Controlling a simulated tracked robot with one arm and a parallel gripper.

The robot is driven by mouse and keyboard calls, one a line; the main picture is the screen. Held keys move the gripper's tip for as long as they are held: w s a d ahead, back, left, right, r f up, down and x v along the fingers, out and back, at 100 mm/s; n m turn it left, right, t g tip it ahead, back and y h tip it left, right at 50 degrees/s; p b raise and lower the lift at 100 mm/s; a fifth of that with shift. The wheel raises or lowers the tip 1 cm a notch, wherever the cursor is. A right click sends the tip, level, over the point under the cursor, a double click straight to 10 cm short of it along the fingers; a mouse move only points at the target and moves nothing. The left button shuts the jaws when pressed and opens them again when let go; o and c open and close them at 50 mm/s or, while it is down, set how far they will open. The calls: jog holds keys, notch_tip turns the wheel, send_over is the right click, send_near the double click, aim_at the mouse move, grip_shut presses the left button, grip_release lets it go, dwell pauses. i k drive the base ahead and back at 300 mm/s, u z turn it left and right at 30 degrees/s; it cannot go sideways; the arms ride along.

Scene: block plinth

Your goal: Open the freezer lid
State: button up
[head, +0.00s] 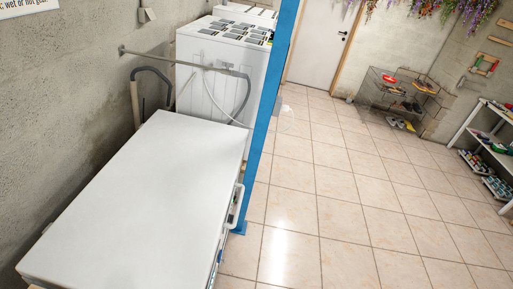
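A white chest freezer stands at the lower left against the grey wall. Its flat white lid (140,205) is shut and faces up. A white handle (236,204) is on the freezer's right side, near the lid's edge. The freezer's front below the lid is mostly hidden from this angle. My gripper is not in view, and nothing of mine touches the freezer.
A blue post (266,130) rises beside the freezer's far right corner. A white appliance (222,75) with a hose stands behind the freezer. The tiled floor (345,190) to the right is clear. A wire rack (398,92) and a shelf (490,140) stand far right.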

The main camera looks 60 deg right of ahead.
aim_at(153, 216)
jog(key=z, duration=1.35)
jog(key=k, duration=1.2)
jog(key=z, duration=0.6)
jog(key=i, duration=2.25)
jog(key=u, duration=0.6)
